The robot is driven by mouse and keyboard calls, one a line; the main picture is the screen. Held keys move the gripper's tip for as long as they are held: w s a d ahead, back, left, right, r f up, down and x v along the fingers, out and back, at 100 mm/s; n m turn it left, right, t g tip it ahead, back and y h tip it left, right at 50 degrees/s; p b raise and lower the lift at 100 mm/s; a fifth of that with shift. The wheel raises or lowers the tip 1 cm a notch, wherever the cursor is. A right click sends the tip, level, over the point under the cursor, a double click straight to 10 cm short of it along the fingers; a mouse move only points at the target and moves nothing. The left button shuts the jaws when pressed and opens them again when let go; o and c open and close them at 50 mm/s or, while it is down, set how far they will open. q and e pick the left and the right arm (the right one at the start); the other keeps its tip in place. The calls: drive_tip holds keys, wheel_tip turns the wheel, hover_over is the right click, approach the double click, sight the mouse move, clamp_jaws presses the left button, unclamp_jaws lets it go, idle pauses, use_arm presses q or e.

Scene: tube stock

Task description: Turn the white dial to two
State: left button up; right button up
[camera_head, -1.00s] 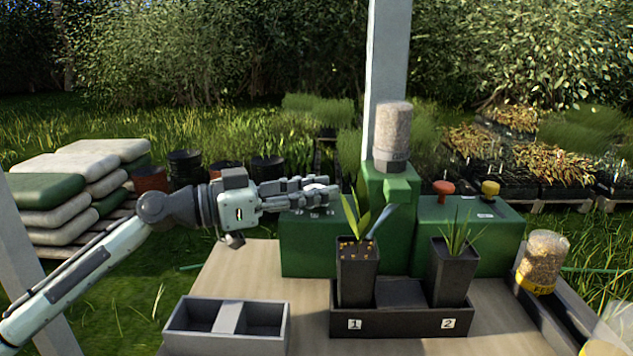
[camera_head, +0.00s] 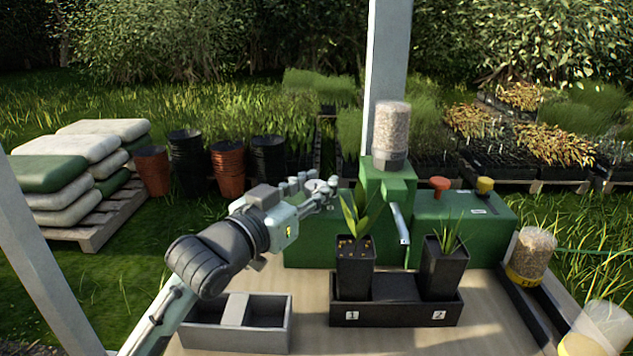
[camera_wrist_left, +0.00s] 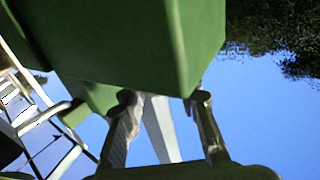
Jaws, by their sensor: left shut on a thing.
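The white dial (camera_head: 317,185) sits on top of the green machine (camera_head: 315,240), at the left of its tall block. It is small and partly covered by my fingers, so its setting cannot be read. My left gripper (camera_head: 319,191) reaches in from the left and is shut on the dial, its fingers pointing right and slightly up. In the left wrist view, the two fingers (camera_wrist_left: 163,125) stand apart below a green housing (camera_wrist_left: 130,45); the dial cannot be made out there. My right gripper is not in view.
A clear hopper (camera_head: 392,130) tops the tall block. Red (camera_head: 439,184) and yellow (camera_head: 485,185) knobs stand to its right. Two potted plants stand in a black tray (camera_head: 395,315) marked 1 and 2. A grey divided box (camera_head: 235,340) is at front left.

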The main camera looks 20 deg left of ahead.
use_arm(q)
drive_tip(key=shift+f+n+t+y, duration=0.15)
drive_tip(key=shift+n+y, duration=0.85)
drive_tip(key=shift+y, duration=0.5)
drive_tip(key=shift+r+n+t+y, duration=0.15)
drive_tip(key=shift+n+y, duration=0.85)
drive_tip(key=shift+y, duration=0.5)
drive_tip(key=shift+f+y, duration=0.15)
drive_tip(key=shift+y, duration=0.15)
drive_tip(key=o, duration=1.2)
